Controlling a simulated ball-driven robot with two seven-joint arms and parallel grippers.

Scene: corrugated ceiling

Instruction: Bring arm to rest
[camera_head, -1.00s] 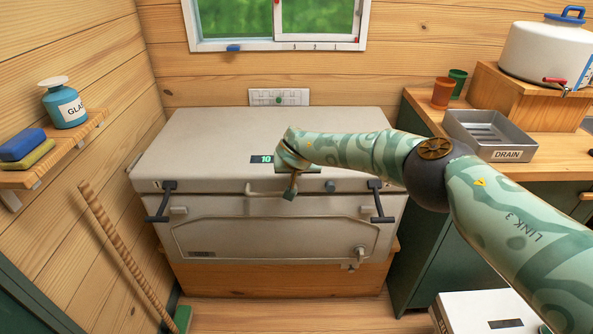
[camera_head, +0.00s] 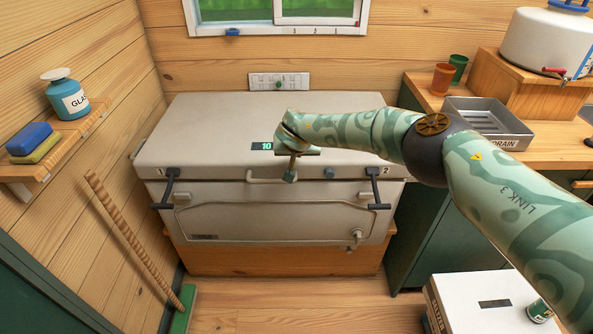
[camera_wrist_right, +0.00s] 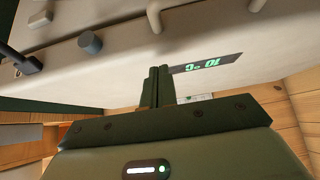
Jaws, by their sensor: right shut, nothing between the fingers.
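My right arm (camera_head: 370,130) reaches in from the right in the head view, across the front of a closed cream chest (camera_head: 200,131). My right gripper (camera_head: 291,175) points down at the front edge of the lid, by the pale handle (camera_head: 262,180). In the right wrist view the two dark fingers (camera_wrist_right: 157,85) are together with nothing between them, near the chest's green "10 °C" display (camera_wrist_right: 210,64). I cannot tell whether they touch the chest. My left gripper is not in view.
Dark latches stand out at the chest's left (camera_head: 167,190) and right (camera_head: 376,188). A counter on the right holds a drain tray (camera_head: 490,127), cups and a white tank (camera_head: 545,42). A white box (camera_head: 480,305) is at lower right. A striped pole (camera_head: 130,238) leans at left.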

